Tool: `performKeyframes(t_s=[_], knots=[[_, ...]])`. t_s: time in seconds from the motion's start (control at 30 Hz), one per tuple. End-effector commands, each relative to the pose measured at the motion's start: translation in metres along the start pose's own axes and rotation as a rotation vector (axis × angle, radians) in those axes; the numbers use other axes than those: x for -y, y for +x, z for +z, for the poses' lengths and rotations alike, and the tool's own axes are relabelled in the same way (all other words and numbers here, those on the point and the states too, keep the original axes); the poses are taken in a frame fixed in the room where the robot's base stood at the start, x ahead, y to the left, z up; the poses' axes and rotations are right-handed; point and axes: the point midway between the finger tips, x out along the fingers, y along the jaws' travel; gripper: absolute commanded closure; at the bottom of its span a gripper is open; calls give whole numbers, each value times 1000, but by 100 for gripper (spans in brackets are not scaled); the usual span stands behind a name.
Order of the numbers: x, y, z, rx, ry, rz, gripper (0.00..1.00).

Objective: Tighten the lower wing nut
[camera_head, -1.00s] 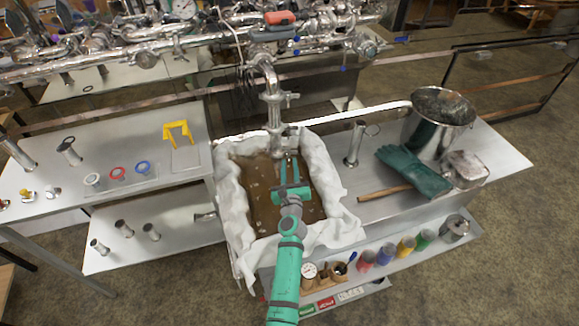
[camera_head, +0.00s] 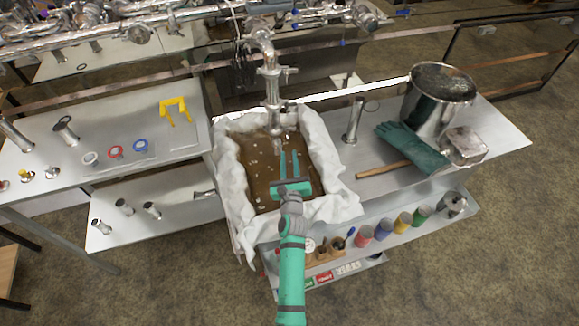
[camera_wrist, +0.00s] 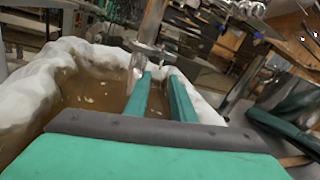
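The upright steel pipe (camera_head: 272,92) comes down over the basin at the back. Two clamp joints show on it, an upper one (camera_head: 275,71) and a lower one near its bottom end. In the wrist view the lower joint (camera_wrist: 148,48) is just beyond my fingertips. The wing nut itself is too small to make out. My gripper (camera_head: 289,152) is open and empty over the basin, in front of and slightly right of the pipe's lower end. In the wrist view its two fingers (camera_wrist: 160,74) are apart, pointing towards the pipe, with no contact visible.
The cloth-lined basin (camera_head: 336,180) of brown liquid is below my gripper. A steel pot (camera_head: 430,112), green gloves (camera_head: 415,148) and a wooden-handled tool (camera_head: 385,170) are on the right bench. A yellow bracket (camera_head: 175,108) and several rings are on the left bench.

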Motion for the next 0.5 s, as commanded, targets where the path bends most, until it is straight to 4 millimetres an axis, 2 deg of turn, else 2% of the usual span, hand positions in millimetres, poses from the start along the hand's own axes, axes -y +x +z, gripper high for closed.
performKeyframes(t_s=[0.23,0.5], knots=[[2,-20,0,0,-5,0,77],[0,-33,0,0,-2,1,77]])
